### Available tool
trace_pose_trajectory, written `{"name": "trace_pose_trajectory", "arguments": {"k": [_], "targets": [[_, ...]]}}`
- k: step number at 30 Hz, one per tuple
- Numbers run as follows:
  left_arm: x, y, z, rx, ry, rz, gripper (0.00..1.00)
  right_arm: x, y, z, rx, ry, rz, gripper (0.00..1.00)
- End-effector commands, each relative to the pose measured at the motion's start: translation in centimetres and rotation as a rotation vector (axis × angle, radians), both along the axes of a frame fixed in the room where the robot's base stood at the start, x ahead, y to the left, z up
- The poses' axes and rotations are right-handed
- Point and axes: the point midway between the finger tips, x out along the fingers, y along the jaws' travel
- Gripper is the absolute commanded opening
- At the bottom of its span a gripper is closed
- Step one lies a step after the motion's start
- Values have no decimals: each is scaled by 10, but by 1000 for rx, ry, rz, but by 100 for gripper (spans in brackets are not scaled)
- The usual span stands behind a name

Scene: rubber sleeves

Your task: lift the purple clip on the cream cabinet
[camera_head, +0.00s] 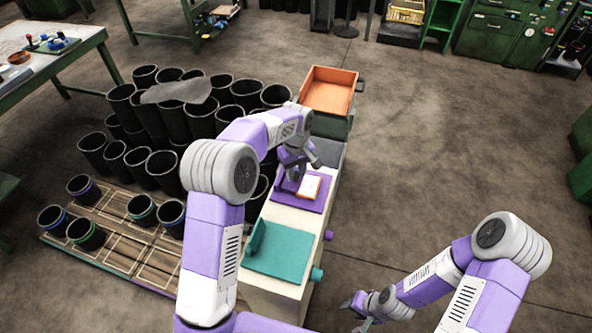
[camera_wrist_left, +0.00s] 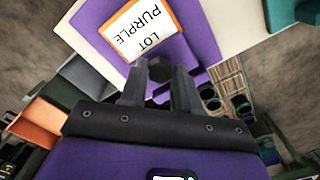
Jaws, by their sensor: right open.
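The cream cabinet (camera_head: 279,214) stands in the middle of the head view, partly behind my left arm. On its top is a purple plate (camera_head: 308,205) with an orange-edged white card (camera_head: 309,188). The wrist view shows the card (camera_wrist_left: 137,28) reading "LOT PURPLE". My left gripper (camera_head: 300,172) is low over the purple plate beside the card. In the wrist view its fingers (camera_wrist_left: 158,82) are apart, with a dark knob-like piece (camera_wrist_left: 159,67) between or just beyond the tips. Contact is unclear, and I cannot pick out the clip for certain. My right gripper (camera_head: 357,312) is open and empty over the floor.
A teal plate (camera_head: 281,250) with a raised flap is on the cabinet's near end. An orange tray (camera_head: 328,94) stands beyond its far end. Many black sleeves (camera_head: 168,121) stand at left, by a pallet (camera_head: 123,262). The floor at right is clear.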

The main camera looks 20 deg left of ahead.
Motion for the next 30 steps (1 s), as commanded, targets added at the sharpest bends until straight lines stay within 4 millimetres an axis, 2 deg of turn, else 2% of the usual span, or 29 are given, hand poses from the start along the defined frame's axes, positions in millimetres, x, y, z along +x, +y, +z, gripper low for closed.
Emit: {"name": "trace_pose_trajectory", "arguments": {"k": [1, 6, 17, 30], "targets": [[0, 0, 0, 0, 0, 0, 24, 0, 0, 0, 0, 0, 0, 43], [0, 0, 0, 0, 0, 0, 0, 0, 0, 0, 0, 0, 0, 43], [0, 4, 4, -64, 3, 3, 0, 0, 0, 6, 0, 0, 0, 43], [1, 24, 13, -415, 13, 8, 0, 0, 0, 28, 0, 0, 0, 43]]}}
